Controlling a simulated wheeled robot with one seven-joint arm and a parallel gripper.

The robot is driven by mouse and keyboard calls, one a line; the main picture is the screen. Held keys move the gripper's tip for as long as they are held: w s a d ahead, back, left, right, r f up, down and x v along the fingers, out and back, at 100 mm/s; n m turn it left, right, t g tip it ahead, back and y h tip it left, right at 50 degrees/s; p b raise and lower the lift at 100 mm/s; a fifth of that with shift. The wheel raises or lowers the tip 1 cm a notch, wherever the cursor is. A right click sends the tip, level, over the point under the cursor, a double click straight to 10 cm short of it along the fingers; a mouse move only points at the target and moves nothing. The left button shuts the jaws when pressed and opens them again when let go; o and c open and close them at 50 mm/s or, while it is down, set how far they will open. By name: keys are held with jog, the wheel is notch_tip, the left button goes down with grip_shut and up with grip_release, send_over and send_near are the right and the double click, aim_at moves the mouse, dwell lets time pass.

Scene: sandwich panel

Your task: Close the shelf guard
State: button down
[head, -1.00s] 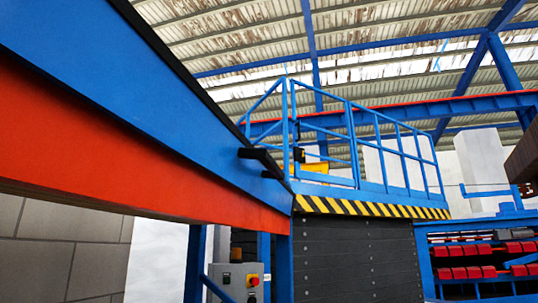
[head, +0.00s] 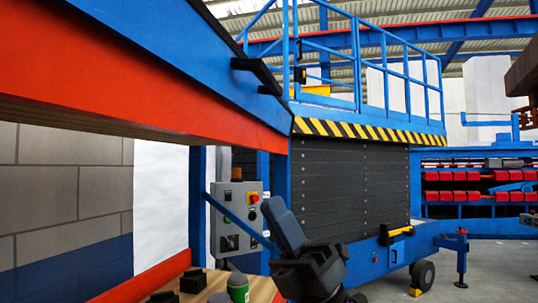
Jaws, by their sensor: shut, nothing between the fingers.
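A long blue and red panel (head: 150,75), which looks like the shelf guard, runs across the upper left. It stands raised above a wooden shelf surface (head: 262,290), with a clear gap between them. A black handle-like bar (head: 256,74) sticks out near its right end. My gripper (head: 318,268) is dark and low in the middle of the head view, well below the panel and apart from it. It looks shut and empty, though its fingertips are hard to make out.
Black blocks (head: 192,281) and a green-topped can (head: 238,288) stand on the shelf. A grey control box (head: 238,218) with a red button is behind. A blue-railed platform with a striped edge (head: 370,132) stands to the right. Open floor (head: 480,270) shows at lower right.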

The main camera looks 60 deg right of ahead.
aim_at(265, 67)
jog(key=s+d+r+n+g+h+p, duration=0.1)
jog(key=d+r+n+g+h, duration=0.25)
jog(key=r+n, duration=0.5)
jog(key=d+r+n+g+h, duration=0.3)
jog(key=r+n+h, duration=0.1)
jog(key=r+n, duration=0.4)
jog(key=s+d+r+n+g+h+p, duration=0.1)
jog(key=d+r+n+g+h, duration=0.25)
jog(key=r+n, duration=0.5)
jog(key=w+a+p, duration=0.1)
jog(key=w, duration=0.1)
jog(key=w+a+m+p, duration=0.1)
jog(key=w, duration=0.2)
jog(key=w+a+m+p, duration=0.1)
jog(key=w, duration=0.2)
jog(key=shift+w+r, duration=0.1)
jog(key=shift+w, duration=0.15)
jog(key=b, duration=0.1)
jog(key=w+r+b, duration=0.1)
jog(key=b, duration=0.1)
jog(key=shift+w+a, duration=0.25)
jog(key=shift+w, duration=0.05)
